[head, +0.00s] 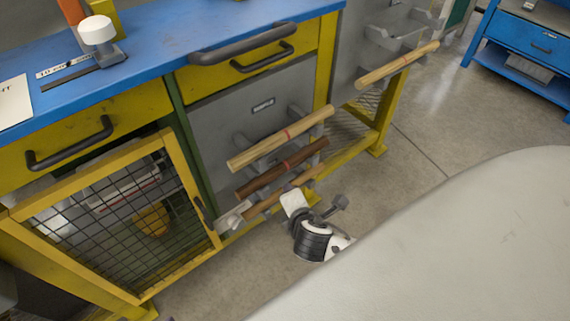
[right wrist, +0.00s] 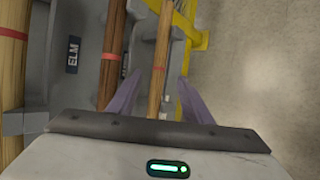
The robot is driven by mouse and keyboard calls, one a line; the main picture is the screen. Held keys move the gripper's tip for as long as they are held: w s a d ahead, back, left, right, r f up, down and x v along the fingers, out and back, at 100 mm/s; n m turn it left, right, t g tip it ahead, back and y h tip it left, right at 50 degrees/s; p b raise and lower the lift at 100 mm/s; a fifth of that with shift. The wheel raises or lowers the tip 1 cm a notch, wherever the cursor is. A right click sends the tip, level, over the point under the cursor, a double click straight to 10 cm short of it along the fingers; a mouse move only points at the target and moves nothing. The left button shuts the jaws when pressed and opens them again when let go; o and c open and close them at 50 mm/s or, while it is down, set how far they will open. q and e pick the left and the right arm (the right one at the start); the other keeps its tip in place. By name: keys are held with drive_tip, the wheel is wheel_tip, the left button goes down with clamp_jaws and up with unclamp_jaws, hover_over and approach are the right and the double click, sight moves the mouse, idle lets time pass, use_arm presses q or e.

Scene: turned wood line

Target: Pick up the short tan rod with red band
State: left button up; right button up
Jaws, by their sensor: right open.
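The lowest rod on the rack, tan-brown, is in the head view (head: 262,206), partly hidden by my right arm. In the right wrist view this rod (right wrist: 160,48) has a thin reddish band and runs between the purple fingers of my right gripper (right wrist: 158,78). The fingers stand apart on either side of it; I cannot tell whether they touch it. In the head view my right gripper (head: 314,212) is beside the lowest rod. My left gripper is not in view.
Above are a dark brown rod (head: 283,168) and a longer pale tan rod (head: 280,138), both red-banded, on grey brackets. Another tan rod (head: 397,65) rests farther right. A yellow mesh door (head: 190,200) is left of the rack. The floor (head: 430,120) to the right is clear.

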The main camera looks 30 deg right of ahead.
use_arm(q)
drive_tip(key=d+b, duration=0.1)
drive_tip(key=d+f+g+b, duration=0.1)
drive_tip(key=b, duration=0.1)
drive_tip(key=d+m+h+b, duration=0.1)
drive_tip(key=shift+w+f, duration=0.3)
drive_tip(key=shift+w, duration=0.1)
use_arm(e)
drive_tip(key=x, duration=0.9)
drive_tip(key=shift+w, duration=0.25)
drive_tip(key=shift+f, duration=0.1)
drive_tip(key=shift+c, duration=0.2)
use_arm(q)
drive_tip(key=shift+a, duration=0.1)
use_arm(e)
clamp_jaws()
